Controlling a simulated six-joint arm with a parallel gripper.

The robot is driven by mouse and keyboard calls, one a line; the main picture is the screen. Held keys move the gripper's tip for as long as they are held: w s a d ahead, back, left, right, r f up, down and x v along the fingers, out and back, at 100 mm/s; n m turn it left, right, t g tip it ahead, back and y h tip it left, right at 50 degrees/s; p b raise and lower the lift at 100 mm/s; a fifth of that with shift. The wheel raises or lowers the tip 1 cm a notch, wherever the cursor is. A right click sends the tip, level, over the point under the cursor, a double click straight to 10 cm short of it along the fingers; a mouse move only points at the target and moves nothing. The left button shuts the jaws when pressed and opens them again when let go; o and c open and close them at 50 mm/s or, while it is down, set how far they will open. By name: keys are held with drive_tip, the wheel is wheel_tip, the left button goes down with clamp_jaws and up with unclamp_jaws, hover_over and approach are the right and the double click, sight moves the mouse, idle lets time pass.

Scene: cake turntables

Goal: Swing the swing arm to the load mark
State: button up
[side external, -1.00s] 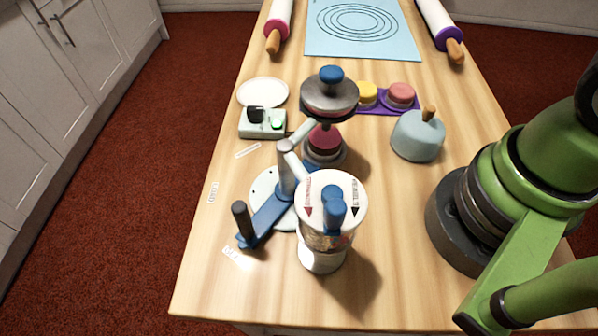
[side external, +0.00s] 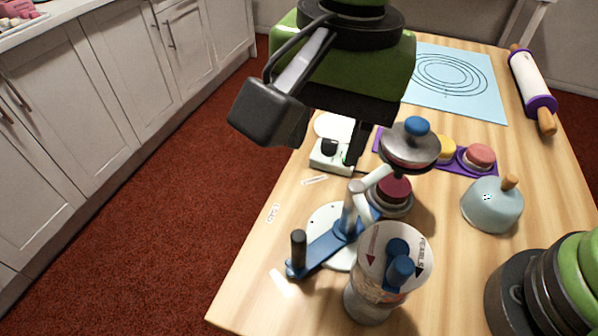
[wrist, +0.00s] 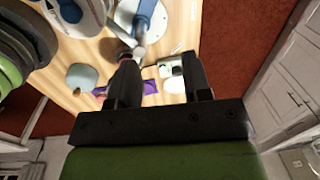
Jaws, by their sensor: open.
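The swing arm (side external: 325,250) is a blue bar with an upright black handle (side external: 298,250) at its near-left end. It reaches from a grey post (side external: 350,215) over a white round base (side external: 322,222). The handle end lies between two white table labels: an upper one (side external: 273,213), seemingly the load mark, and a lower one (side external: 283,283), close to the bar's end. Their print is too small to read surely. My gripper (side external: 328,143) is open and empty, above and beyond the swing arm, apart from it. In the wrist view, its fingers (wrist: 160,88) are spread; part of the blue bar (wrist: 146,14) shows beyond them.
A jar with a white marked lid and blue knob (side external: 365,300) stands close right of the swing arm. A grey-topped stand (side external: 410,150), a switch box (side external: 333,155), a purple tray (side external: 480,168) and a pale blue dome (side external: 490,207) are behind. The table's left edge is near the labels.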

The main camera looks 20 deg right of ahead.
sight(298, 234)
drive_tip(key=shift+m+h, duration=0.3)
drive_tip(key=shift+h, duration=0.1)
drive_tip(key=a+f, duration=0.1)
drive_tip(key=f, duration=0.1)
drive_tip(key=s+a+f, duration=0.1)
drive_tip(key=a, duration=0.1)
drive_tip(key=shift+s+a+f, duration=0.2)
drive_tip(key=shift+a+f, duration=0.05)
drive_tip(key=shift+f, duration=0.15)
wheel_tip(298, 234, down, 10)
drive_tip(key=shift+r, duration=0.35)
drive_tip(key=c, duration=0.7)
drive_tip(key=shift+w, duration=0.1)
drive_tip(key=shift+w+a, duration=0.1)
drive_tip(key=shift+w, duration=1.3)
